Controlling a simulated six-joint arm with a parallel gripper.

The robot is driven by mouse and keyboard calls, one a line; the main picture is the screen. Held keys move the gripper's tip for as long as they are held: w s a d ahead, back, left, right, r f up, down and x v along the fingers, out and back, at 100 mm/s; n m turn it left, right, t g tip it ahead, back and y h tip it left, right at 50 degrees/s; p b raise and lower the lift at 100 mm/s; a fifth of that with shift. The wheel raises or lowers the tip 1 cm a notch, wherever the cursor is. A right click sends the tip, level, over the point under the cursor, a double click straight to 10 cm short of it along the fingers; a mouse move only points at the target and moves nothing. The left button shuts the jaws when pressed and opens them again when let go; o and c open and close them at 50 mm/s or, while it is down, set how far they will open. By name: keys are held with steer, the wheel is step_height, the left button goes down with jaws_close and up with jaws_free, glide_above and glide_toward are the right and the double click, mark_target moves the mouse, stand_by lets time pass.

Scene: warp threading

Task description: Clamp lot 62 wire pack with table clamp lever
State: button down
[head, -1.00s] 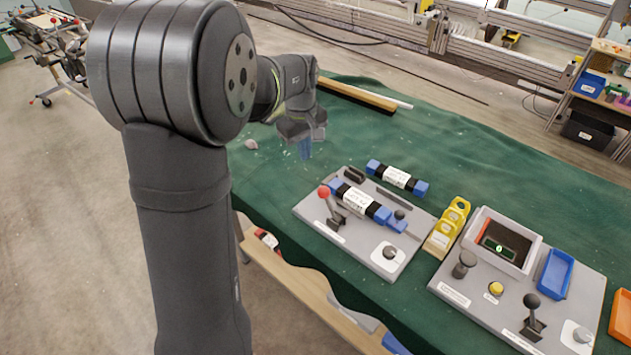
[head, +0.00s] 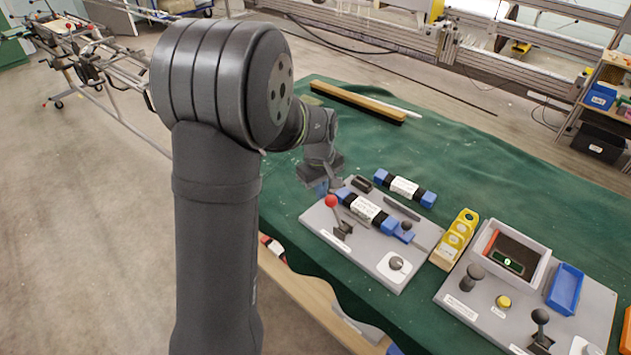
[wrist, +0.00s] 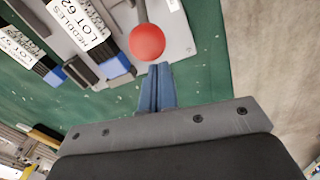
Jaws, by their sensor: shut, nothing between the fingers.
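A wire pack (head: 365,210) with blue ends, black bands and a white label lies on the grey clamp board (head: 358,259). The clamp lever with a red ball knob (head: 331,201) stands at the board's left side. In the wrist view the knob (wrist: 147,41) sits just beyond my fingertips. My gripper (head: 325,188) is shut and empty, with its blue fingers (wrist: 157,72) close to the knob. I cannot tell whether they touch it.
A second similar pack (head: 405,188) lies on the green cloth (head: 460,165) behind the board. A yellow holder (head: 456,238) and a control board with a tray (head: 515,250), blue bin (head: 565,288) and black-knobbed lever (head: 540,322) stand right. The cloth behind is mostly clear.

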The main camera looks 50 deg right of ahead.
steer(key=shift+s+a+r, duration=0.1)
steer(key=shift+s+r, duration=0.1)
steer(key=shift+s, duration=0.2)
steer(key=shift+s+r+t, duration=0.2)
steer(key=shift+s+t, duration=0.15)
steer(key=shift+t, duration=0.05)
steer(key=shift+s+r, duration=0.15)
steer(key=shift+s, duration=0.05)
steer(key=shift+s+r+t, duration=0.35)
steer(key=shift+s+t, duration=0.35)
steer(key=shift+t, duration=0.1)
steer(key=s+t, duration=0.8)
steer(key=s, duration=0.2)
steer(key=shift+t, duration=0.3)
steer(key=shift+s, duration=0.15)
